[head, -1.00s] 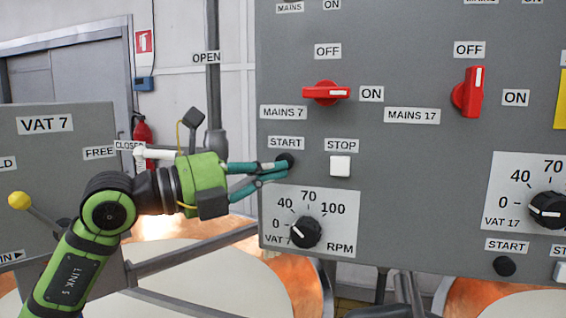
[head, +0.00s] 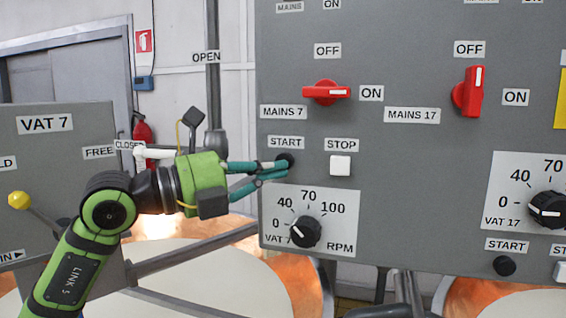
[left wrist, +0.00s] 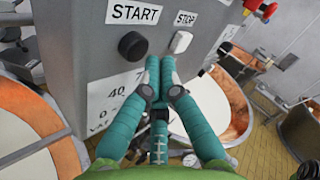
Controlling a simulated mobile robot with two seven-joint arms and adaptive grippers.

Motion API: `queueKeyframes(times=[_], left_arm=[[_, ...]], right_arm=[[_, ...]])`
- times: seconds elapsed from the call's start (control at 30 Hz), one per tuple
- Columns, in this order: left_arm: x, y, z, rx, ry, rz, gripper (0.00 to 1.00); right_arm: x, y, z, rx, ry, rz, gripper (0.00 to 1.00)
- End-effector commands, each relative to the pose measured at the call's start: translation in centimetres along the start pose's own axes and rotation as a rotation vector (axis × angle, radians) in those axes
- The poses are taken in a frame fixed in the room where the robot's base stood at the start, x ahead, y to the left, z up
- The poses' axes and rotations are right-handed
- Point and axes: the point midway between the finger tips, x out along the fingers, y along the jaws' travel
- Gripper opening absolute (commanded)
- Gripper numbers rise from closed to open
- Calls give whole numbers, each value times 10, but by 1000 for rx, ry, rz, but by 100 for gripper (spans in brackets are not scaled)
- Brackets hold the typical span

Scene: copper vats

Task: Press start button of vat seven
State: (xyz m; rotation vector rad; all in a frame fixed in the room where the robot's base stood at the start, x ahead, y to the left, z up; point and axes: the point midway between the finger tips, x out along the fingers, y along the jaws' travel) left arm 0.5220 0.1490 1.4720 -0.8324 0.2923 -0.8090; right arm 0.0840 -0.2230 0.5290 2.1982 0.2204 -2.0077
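The black round START button (head: 285,158) of vat seven sits on the grey panel under the MAINS 7 label, left of the white STOP button (head: 340,165). In the left wrist view the START button (left wrist: 132,45) is whole and the STOP button (left wrist: 180,42) is right of it. My left gripper (head: 286,169) has its teal fingers at the START button, overlapping its lower edge in the head view. In the left wrist view the fingertips (left wrist: 160,62) are together and empty, below and between the two buttons. I cannot tell whether they touch the panel. My right gripper is not recognisable.
The red MAINS 7 switch (head: 326,92) points to ON; the red MAINS 17 switch (head: 468,92) stands upright towards OFF. The VAT 7 speed knob (head: 306,232) is just below my fingers. Another START button (head: 504,266) is lower right. A yellow-knobbed lever (head: 19,200) is at left.

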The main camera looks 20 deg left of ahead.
Motion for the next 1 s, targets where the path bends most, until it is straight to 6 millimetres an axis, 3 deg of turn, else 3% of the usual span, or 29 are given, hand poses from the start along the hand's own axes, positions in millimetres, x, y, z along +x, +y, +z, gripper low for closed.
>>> queueKeyframes(times=[1.0], left_arm=[[9,6,6,-1,1,-1,0]], right_arm=[[-4,0,-1,0,1,0,40]])
